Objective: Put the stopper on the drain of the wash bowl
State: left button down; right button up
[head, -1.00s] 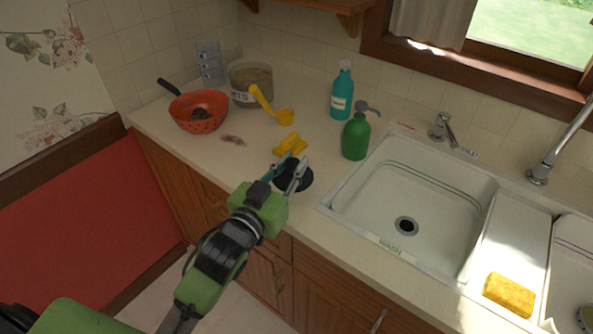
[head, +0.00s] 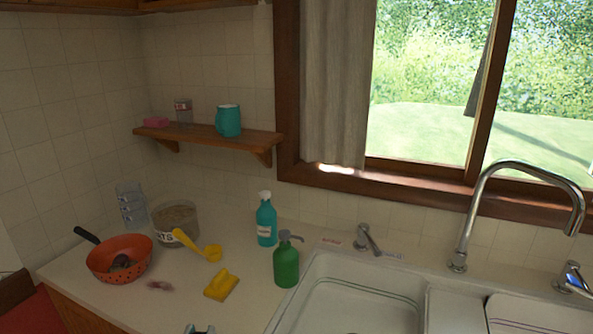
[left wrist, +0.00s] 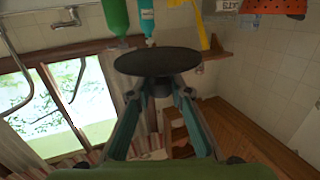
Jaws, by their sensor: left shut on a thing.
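The stopper (left wrist: 158,62) is a round black disc with a knob, in the left wrist view. My left gripper (left wrist: 160,92) is shut on its knob, the disc beyond the fingertips. I cannot tell whether the disc touches the counter. In the head view only a small tip of my left gripper (head: 200,329) shows at the bottom edge; the stopper is out of frame there. The white wash bowl (head: 350,302) lies at the lower right of the head view, cut off by the frame. Its drain is barely or not visible. My right gripper is in neither view.
A green soap bottle (head: 286,265) stands by the bowl's left rim, with a teal bottle (head: 266,222) behind.

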pick_arm(q)
jog(key=shift+w+d+r+m+h, duration=0.1)
jog(key=shift+d+r+m+h, duration=0.4)
jog(key=shift+d+r+h, duration=0.25)
jog(key=shift+d+r+m+h, duration=0.25)
jog(key=shift+d+m+h, duration=0.15)
jog(key=shift+d+h, duration=0.2)
jog(key=w+b, duration=0.1)
jog(key=f+b, duration=0.1)
jog(key=b, duration=0.1)
jog(key=shift+w+a+f, duration=0.1)
jog(key=shift+w+f, duration=0.1)
jog(key=shift+w, duration=0.2)
jog(key=w+f, duration=0.2)
jog(key=w, duration=0.1)
jog(key=w+f, duration=0.2)
jog(key=w, duration=0.2)
jog(key=w+f, duration=0.2)
jog(key=w, duration=0.1)
jog(key=shift+w+a+f, duration=0.3)
jog(key=shift+a+f, duration=0.05)
jog(key=shift+a, duration=0.05)
jog(key=shift+w+f, duration=0.35)
jog(key=shift+f, duration=0.1)
jog(key=f+p, duration=0.1)
jog(key=w+f+p, duration=0.1)
jog(key=f, duration=0.1)
jog(key=shift+f, duration=0.2)
jog(key=shift+s+f, duration=0.1)
